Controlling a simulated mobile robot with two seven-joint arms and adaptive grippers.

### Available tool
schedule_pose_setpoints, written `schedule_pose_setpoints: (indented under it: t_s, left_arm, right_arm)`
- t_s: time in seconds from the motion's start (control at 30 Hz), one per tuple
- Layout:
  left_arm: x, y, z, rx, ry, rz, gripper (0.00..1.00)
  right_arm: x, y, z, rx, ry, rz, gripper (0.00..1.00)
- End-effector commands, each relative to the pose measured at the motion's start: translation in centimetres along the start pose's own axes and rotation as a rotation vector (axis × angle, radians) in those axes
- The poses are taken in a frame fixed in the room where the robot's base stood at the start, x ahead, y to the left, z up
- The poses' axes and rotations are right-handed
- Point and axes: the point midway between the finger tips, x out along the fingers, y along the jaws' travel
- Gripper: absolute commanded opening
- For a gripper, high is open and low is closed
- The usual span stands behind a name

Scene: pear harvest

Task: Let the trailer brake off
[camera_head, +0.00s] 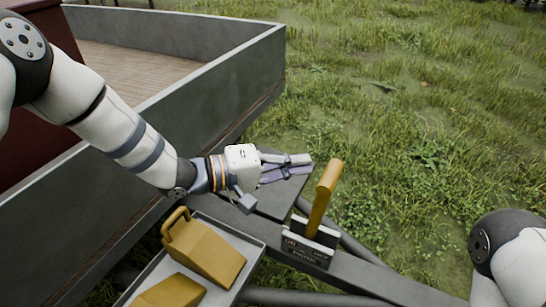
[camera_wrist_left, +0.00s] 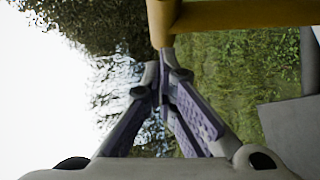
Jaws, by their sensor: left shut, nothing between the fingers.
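The trailer brake lever (camera_head: 323,195) is a yellow handle that stands up, leaning slightly right, from a dark bracket (camera_head: 307,250) with a marked plate on the trailer's drawbar. My left gripper (camera_head: 308,164) is shut and empty, pointing right, just left of the lever's top. In the left wrist view the closed fingertips (camera_wrist_left: 167,62) are just below a yellow bar (camera_wrist_left: 240,18), which looks like the lever. I cannot tell whether they touch. The markings on the plate are too small to read. My right gripper is out of view.
The grey trailer wall (camera_head: 225,85) runs behind my left arm. A tray (camera_head: 257,246) with yellow wedge-shaped chocks (camera_head: 205,252) sits left of the brake. Grass (camera_head: 420,130) lies open beyond the drawbar. Part of my right arm shows at the right edge.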

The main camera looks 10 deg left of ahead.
Motion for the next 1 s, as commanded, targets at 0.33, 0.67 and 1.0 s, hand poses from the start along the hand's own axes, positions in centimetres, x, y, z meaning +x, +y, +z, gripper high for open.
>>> schedule_pose_setpoints:
  t_s: [0.33,0.67,1.0]
  left_arm:
    - [1.0,0.0,1.1,0.001,0.0,0.0,0.0]
    - [1.4,0.4,1.4,0.018,-0.001,-0.014,0.0]
    - [4.5,1.9,4.6,0.168,-0.005,-0.154,0.0]
  right_arm:
    - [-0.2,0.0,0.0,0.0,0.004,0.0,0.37]
    - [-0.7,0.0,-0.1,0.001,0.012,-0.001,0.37]
    - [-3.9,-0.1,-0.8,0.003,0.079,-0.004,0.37]
